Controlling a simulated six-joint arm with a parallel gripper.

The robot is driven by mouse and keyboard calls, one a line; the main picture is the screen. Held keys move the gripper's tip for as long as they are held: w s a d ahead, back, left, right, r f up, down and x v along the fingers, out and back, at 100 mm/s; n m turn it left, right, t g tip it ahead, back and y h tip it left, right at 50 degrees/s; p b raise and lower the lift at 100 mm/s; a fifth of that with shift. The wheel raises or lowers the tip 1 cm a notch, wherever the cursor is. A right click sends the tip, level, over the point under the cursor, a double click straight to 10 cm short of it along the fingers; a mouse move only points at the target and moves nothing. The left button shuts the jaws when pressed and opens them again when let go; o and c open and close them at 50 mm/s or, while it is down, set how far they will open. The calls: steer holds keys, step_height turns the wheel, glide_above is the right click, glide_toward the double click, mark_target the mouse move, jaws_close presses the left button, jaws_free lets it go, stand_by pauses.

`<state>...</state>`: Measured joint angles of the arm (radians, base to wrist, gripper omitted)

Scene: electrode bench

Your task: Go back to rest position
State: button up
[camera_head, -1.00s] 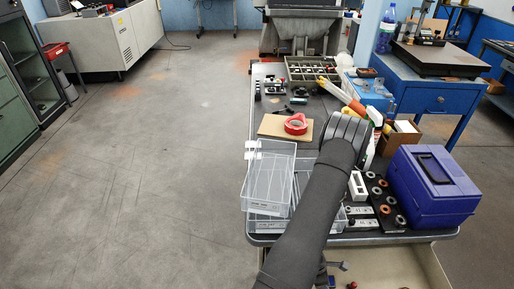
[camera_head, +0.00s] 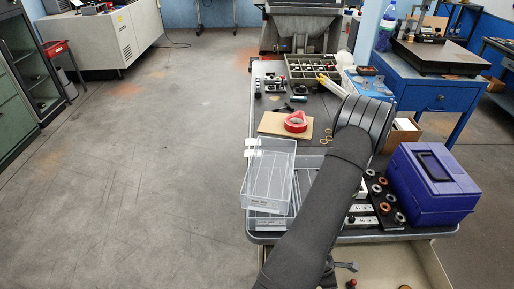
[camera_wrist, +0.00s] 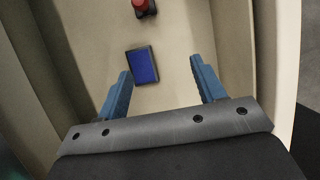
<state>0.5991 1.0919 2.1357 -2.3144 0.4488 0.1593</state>
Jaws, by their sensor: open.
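My gripper (camera_wrist: 160,68) shows in the wrist view with its two blue fingers wide apart and nothing between them. It points down into a beige open-topped compartment (camera_wrist: 185,30). A flat blue rectangle with a dark rim (camera_wrist: 143,66) lies on the compartment floor, seen beyond the gap between the fingers. A red-topped dark object (camera_wrist: 144,8) stands at the top edge of that view. In the head view my dark arm crosses the bench front; my gripper cannot be made out clearly there.
On the bench are clear stacked trays (camera_head: 268,178), red tape (camera_head: 296,122) on a brown board, a sectioned parts box (camera_head: 315,67) and a purple case (camera_head: 432,185). Ringed parts sit on a black strip (camera_head: 385,210). The floor at left (camera_head: 130,180) is clear.

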step_height(320, 180, up, 7)
steer(key=shift+r, duration=0.2)
stand_by(0.4)
